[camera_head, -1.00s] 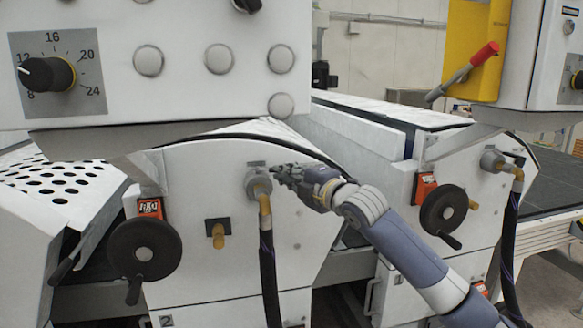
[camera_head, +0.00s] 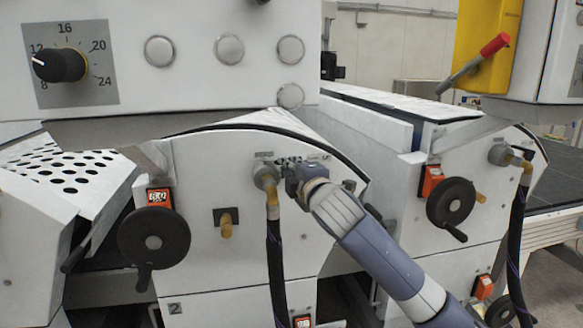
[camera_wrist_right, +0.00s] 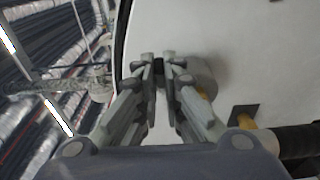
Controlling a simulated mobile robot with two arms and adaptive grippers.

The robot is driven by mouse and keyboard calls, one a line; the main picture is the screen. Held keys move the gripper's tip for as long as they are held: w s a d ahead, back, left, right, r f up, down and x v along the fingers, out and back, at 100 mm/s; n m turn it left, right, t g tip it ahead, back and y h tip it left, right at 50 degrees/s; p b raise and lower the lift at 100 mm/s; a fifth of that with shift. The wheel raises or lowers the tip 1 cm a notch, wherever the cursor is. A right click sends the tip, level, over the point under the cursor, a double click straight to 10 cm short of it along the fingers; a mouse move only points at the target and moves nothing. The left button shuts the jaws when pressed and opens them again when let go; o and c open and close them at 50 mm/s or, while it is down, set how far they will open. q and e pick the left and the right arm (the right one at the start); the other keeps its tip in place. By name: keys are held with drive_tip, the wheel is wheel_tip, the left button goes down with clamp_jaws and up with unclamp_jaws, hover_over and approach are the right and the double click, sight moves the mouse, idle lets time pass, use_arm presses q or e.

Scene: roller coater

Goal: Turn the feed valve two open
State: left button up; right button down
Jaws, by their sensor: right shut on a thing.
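Feed valve two (camera_head: 266,177) is a grey round fitting with a yellow elbow, on the white panel of the unit marked 2. A black hose (camera_head: 276,262) hangs from its elbow. My right gripper (camera_head: 284,164) is at the valve's upper right side, its fingers partly hidden by my wrist. In the right wrist view my right gripper (camera_wrist_right: 159,68) is closed on the small dark valve handle (camera_wrist_right: 159,66), with the grey valve body (camera_wrist_right: 197,74) just right of the fingers. The handle's exact angle is hard to see. My left gripper is not in view.
A black handwheel (camera_head: 154,239) and a yellow-brown knob (camera_head: 226,230) sit left of the valve. A similar valve (camera_head: 500,155) and handwheel (camera_head: 451,202) are on the unit to the right. A control panel (camera_head: 190,80) overhangs above.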

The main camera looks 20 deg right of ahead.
drive_tip(key=shift+f, duration=0.1)
drive_tip(key=c, duration=1.7)
unclamp_jaws()
drive_tip(key=s, duration=1.2)
drive_tip(key=shift+c, duration=0.4)
